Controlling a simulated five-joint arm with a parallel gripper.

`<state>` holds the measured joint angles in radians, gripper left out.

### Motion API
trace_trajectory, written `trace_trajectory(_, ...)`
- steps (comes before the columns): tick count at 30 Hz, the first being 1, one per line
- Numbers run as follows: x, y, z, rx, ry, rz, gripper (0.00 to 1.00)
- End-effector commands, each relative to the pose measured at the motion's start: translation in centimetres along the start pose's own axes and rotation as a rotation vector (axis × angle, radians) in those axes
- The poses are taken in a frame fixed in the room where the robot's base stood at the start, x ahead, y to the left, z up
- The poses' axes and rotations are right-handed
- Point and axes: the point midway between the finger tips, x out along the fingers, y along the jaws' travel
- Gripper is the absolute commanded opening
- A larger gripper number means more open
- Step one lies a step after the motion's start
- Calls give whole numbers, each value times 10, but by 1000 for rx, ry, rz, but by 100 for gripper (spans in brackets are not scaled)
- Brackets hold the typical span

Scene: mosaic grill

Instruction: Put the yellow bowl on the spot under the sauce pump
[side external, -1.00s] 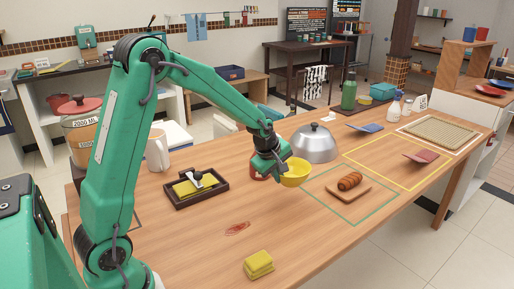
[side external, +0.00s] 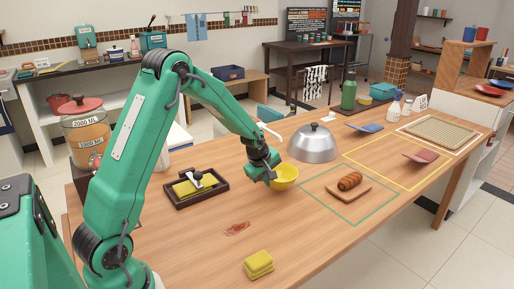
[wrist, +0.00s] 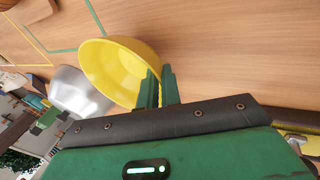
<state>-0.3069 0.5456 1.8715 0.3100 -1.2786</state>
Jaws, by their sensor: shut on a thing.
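The yellow bowl (side external: 286,178) is upright near the middle of the table, left of the green-outlined area. My gripper (side external: 272,179) is shut on its rim; the wrist view shows the two fingers (wrist: 158,88) close together at the edge of the bowl (wrist: 112,72). The bowl looks empty. I cannot tell whether it touches the table or hangs just above it.
A silver dome (side external: 313,146) stands behind the bowl. A dark tray with yellow sponge-like pieces (side external: 195,188) sits left of my gripper.

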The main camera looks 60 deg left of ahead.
Motion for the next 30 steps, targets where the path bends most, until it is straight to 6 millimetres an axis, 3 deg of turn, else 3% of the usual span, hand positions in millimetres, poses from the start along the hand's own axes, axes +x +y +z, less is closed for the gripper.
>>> trace_trajectory(6, 18, -7, 2, 0, 0, 0, 0)
trace_trajectory(19, 21, -9, 3, 0, 0, 1, 0)
trace_trajectory(23, 22, -9, 3, 0, 0, 0, 27)
trace_trajectory(30, 21, -9, 3, 0, 0, 0, 27)
